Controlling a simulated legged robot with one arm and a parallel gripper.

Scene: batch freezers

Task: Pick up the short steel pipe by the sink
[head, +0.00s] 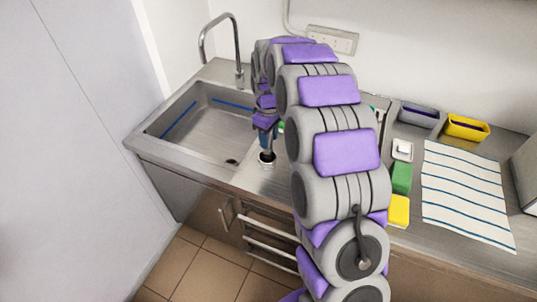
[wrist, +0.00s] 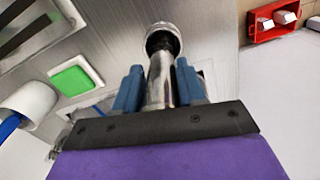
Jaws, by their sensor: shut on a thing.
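The short steel pipe (wrist: 160,82) is a shiny metal tube with a wider round end, and it stands between the two blue fingers of my gripper (wrist: 160,75) in the wrist view. The fingers are shut on it from both sides. In the head view my gripper (head: 267,138) points down at the counter just right of the sink (head: 200,122). The pipe's lower end (head: 267,158) shows below the fingers there. I cannot tell whether it touches the counter. My arm hides part of the counter behind it.
A tall faucet (head: 238,60) stands behind the sink. Right of my arm are a green block (head: 401,177), a yellow block (head: 397,210), a striped cloth (head: 465,200), a grey bin (head: 420,122) and a yellow bin (head: 466,133). A rail rack (head: 270,240) is below the counter.

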